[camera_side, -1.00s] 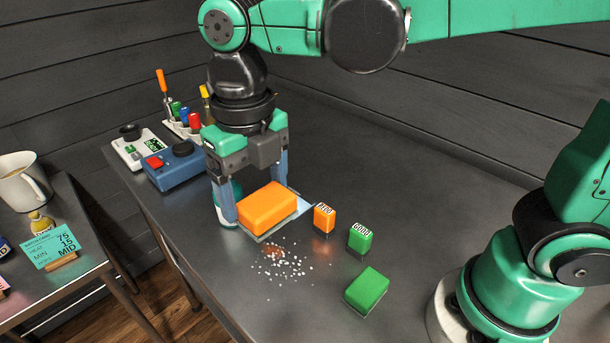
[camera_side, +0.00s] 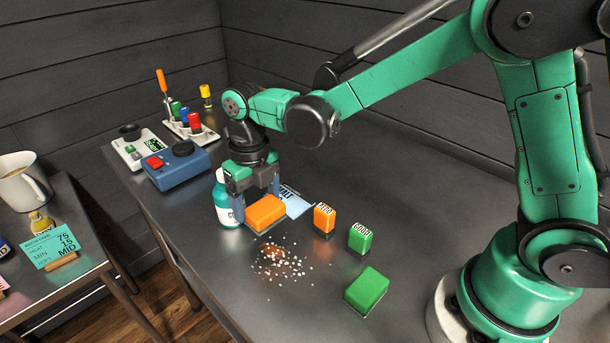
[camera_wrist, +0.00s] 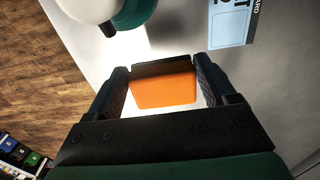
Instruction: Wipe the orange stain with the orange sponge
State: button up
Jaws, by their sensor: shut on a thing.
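My gripper (camera_side: 252,203) is shut on the orange sponge (camera_side: 266,213), low over the table; I cannot tell whether the sponge touches it. In the wrist view the sponge (camera_wrist: 165,88) sits between both fingers of my gripper (camera_wrist: 167,85). The stain (camera_side: 271,249), rusty orange-brown, lies on the dark table just in front of the sponge, with white grains scattered around it. The stain is not visible in the wrist view.
A teal and white bottle (camera_side: 226,201) stands close left of my gripper. A pale blue card (camera_side: 294,202) lies behind the sponge. Orange (camera_side: 324,219) and green (camera_side: 361,237) labelled blocks and a green sponge (camera_side: 367,289) are to the right. The right-back table is clear.

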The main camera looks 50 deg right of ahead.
aim_at(273, 224)
notch_tip(273, 224, down, 4)
jog(key=shift+f, duration=0.1)
jog(key=shift+s+f, duration=0.2)
jog(key=shift+s, duration=1.7)
jog(key=shift+r, duration=0.1)
jog(key=shift+w, duration=1.95)
jog(key=shift+s+r, duration=0.1)
jog(key=shift+r, duration=3.85)
jog(key=shift+f, duration=0.15)
